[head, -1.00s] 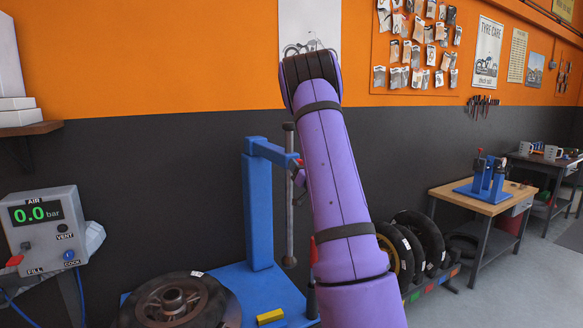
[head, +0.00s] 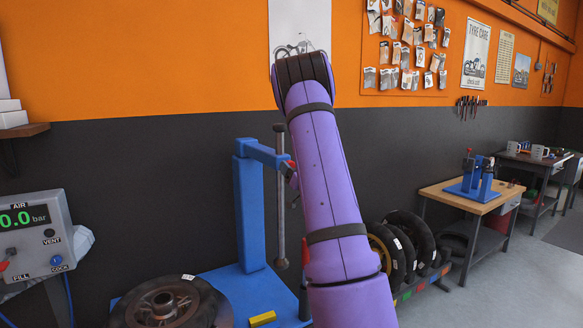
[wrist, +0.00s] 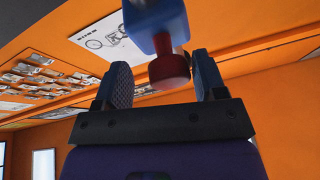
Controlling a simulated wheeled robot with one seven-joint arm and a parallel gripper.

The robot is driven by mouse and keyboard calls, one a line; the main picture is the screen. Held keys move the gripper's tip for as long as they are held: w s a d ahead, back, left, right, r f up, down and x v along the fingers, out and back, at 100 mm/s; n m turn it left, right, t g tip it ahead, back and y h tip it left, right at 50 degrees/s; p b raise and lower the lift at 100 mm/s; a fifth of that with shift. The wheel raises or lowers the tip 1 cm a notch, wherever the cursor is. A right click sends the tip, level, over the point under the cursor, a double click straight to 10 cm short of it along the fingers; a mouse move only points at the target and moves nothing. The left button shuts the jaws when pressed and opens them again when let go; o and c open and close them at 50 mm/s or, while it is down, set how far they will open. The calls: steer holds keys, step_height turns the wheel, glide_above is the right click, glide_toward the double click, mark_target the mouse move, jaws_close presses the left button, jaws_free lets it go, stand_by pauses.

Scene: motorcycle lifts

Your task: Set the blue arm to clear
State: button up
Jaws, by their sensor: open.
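The blue arm (head: 262,152) reaches right from the top of a blue post (head: 250,215) in the head view. A grey vertical rod (head: 280,200) hangs at its outer end, beside a red part (head: 291,165). My purple arm hides some of this end, and my gripper is hidden behind it in the head view. In the wrist view my gripper (wrist: 160,85) is open. A red knob (wrist: 169,71) under a blue block (wrist: 155,22) shows between its fingers, with gaps at both sides; I cannot tell how far it lies between them.
A wheel (head: 165,303) lies flat on the blue machine's base. A yellow block (head: 262,319) sits beside it. An air panel (head: 30,240) stands at left. Tyres (head: 405,245) stand in a rack at right, before a wooden bench (head: 470,197).

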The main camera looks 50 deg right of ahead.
steer(key=v, duration=1)
steer(key=shift+w, duration=0.1)
